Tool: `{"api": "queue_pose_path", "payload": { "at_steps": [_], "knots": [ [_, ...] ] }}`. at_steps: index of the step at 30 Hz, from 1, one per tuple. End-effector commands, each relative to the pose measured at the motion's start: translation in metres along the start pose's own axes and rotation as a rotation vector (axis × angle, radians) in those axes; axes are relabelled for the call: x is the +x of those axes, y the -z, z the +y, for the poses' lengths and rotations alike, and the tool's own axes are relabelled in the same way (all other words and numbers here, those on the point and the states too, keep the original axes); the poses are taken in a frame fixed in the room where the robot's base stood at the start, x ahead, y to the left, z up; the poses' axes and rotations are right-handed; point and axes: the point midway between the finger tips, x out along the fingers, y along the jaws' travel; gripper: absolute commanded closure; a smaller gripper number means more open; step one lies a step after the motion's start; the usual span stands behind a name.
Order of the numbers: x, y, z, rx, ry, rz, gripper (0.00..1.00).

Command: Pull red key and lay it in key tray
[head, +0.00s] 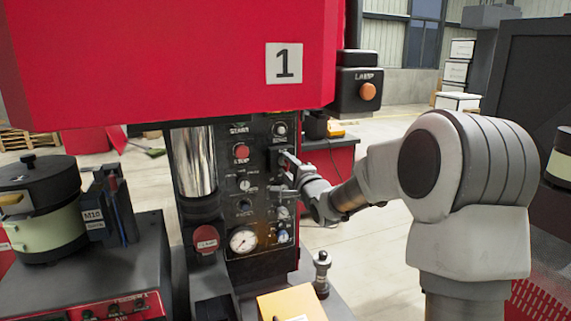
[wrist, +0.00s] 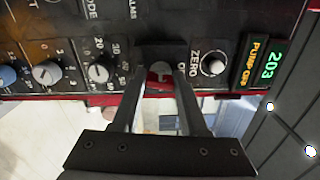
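Around the lock are a ZERO knob (wrist: 213,64), a dial knob (wrist: 98,73) and a green-lit display (wrist: 266,62). A small metal post (head: 321,272) stands right of the orange box.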

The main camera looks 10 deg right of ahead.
Motion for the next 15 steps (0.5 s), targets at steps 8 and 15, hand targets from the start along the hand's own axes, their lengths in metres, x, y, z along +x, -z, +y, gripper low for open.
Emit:
{"api": "queue_pose_path", "payload": {
  "at_steps": [8,15],
  "knots": [
    [0.0,0.0001,0.0001,0.0,0.0,0.0,1.0],
    [-0.0004,0.0002,0.0,0.0,0.0,0.0,1.0]
  ]
}}
